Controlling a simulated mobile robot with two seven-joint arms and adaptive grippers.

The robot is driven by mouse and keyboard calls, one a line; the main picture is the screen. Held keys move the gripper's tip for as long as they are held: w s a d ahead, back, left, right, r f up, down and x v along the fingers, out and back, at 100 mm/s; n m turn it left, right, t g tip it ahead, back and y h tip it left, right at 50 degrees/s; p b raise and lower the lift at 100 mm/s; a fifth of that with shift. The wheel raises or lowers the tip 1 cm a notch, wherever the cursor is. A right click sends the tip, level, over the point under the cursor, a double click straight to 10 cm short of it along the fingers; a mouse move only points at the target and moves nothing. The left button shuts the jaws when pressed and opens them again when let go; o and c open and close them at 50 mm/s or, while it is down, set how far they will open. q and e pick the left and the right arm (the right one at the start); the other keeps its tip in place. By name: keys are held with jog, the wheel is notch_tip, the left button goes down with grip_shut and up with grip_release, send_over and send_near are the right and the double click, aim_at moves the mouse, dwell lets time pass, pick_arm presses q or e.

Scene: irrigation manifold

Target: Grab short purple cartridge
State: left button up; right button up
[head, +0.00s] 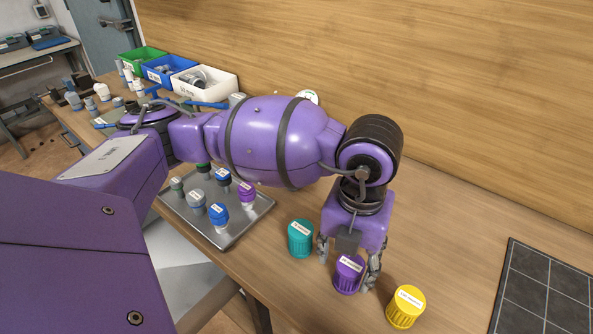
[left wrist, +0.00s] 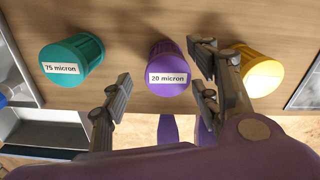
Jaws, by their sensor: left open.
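A short purple cartridge (head: 346,279) with a white label stands on the wooden table. Its label reads "20 micron" in the left wrist view (left wrist: 168,62). My left gripper (head: 348,262) points down at it, open, with one finger on each side in the head view. In the left wrist view the cartridge shows between the open fingers (left wrist: 160,90), closer to the right-hand one. I cannot tell whether a finger touches it. The gripper hides part of its top in the head view. My right gripper is not in view.
A teal cartridge (head: 300,239) labelled "75 micron" stands left of the purple one, and a yellow cartridge (head: 405,307) right. A metal tray (head: 256,222) holds several capped pieces, one purple-topped (head: 247,192). A dark tiled panel (head: 545,290) lies far right. Bins (head: 205,84) stand behind.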

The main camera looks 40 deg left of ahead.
aim_at(349, 262)
pick_arm(q)
jog(key=f, duration=0.4)
jog(key=shift+w+d+f, duration=0.15)
jog(key=shift+d, duration=0.05)
jog(key=shift+c, duration=0.5)
jog(key=c, duration=1.2)
